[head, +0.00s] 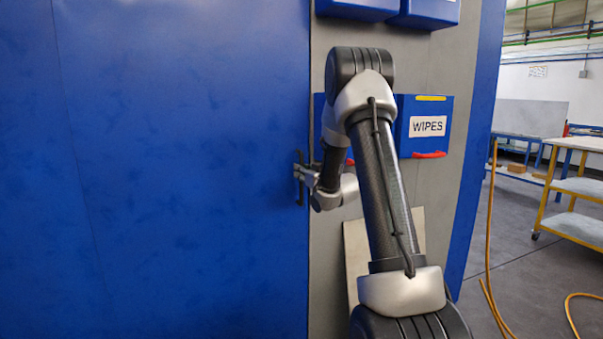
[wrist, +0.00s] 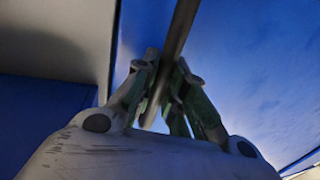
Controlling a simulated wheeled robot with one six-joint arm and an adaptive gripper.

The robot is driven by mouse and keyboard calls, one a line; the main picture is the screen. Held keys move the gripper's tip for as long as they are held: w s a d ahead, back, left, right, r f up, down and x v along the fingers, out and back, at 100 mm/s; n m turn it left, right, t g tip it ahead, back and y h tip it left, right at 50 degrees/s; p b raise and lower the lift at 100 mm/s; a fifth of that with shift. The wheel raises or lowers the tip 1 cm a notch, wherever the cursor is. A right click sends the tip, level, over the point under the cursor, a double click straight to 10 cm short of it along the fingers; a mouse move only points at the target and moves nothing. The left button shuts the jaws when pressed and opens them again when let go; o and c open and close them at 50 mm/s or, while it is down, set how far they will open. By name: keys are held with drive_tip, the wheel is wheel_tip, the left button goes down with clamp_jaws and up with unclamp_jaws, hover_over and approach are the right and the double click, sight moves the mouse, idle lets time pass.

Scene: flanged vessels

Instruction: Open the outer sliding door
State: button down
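The outer sliding door (head: 180,170) is a large blue panel filling the left of the head view. Its right edge meets a grey panel, with no gap visible between them. A dark vertical bar handle (head: 301,180) stands near that edge. My gripper (head: 308,174) is at the handle, reaching it from the right. In the wrist view, the handle (wrist: 180,28) runs between the two fingers of my gripper (wrist: 166,78), which look closed on it. The blue door face (wrist: 250,60) lies behind. The arm hides part of the grey panel in the head view.
Blue bins, one labelled WIPES (head: 428,126), hang on the grey panel (head: 440,75) behind my arm. A yellow-framed cart (head: 575,187) and an orange hose (head: 489,230) are at the right, with open floor between.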

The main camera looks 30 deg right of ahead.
approach(117, 186)
drive_tip(key=w, duration=0.5)
drive_tip(key=shift+w+a, duration=0.1)
drive_tip(key=shift+w, duration=0.1)
drive_tip(key=c, duration=1.5)
unclamp_jaws()
drive_tip(key=shift+o, duration=0.2)
drive_tip(key=shift+s, duration=0.1)
drive_tip(key=s, duration=1.1)
drive_tip(key=shift+s+d, duration=0.25)
drive_tip(key=shift+s, duration=0.15)
